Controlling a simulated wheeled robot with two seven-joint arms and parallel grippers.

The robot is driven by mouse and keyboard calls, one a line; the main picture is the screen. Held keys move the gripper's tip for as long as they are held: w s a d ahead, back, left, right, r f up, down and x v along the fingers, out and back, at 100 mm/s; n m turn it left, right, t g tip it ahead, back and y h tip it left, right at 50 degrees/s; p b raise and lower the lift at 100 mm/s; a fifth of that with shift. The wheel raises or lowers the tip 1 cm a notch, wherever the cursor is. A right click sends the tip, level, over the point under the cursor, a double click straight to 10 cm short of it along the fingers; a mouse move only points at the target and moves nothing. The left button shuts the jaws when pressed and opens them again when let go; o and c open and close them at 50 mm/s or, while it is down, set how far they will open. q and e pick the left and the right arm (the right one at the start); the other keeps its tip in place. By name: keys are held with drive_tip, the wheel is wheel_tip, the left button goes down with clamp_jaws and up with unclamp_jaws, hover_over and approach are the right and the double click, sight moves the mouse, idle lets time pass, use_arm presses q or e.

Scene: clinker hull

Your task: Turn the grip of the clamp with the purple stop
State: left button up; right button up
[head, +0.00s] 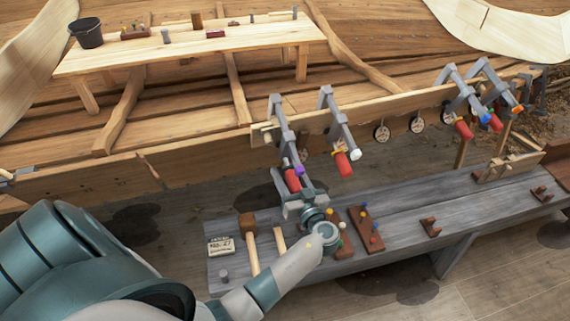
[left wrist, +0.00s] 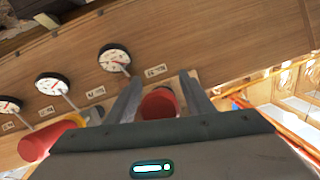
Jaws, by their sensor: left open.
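The clamp with the purple stop (head: 299,170) hangs on the hull's plank edge, its grey bar slanting down to a red grip (head: 292,181). My left gripper (head: 294,186) is open, its fingers pointing up around this red grip from below. In the left wrist view a red grip (left wrist: 158,103) shows end-on between my two fingers (left wrist: 160,95), with a gap visible on the right; contact on the left is unclear. The purple stop is not visible in that view. My right gripper is not in view.
A clamp with a white stop (head: 355,155) hangs just right, and its grip (left wrist: 38,143) seems to show in the wrist view. More clamps (head: 478,100) hang farther right. Dials (head: 382,132) hang along the plank. A grey bench (head: 400,212) below holds a mallet (head: 249,235) and pegged blocks.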

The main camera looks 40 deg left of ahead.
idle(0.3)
use_arm(q)
drive_tip(key=c, duration=1.1)
drive_tip(key=shift+o, duration=0.3)
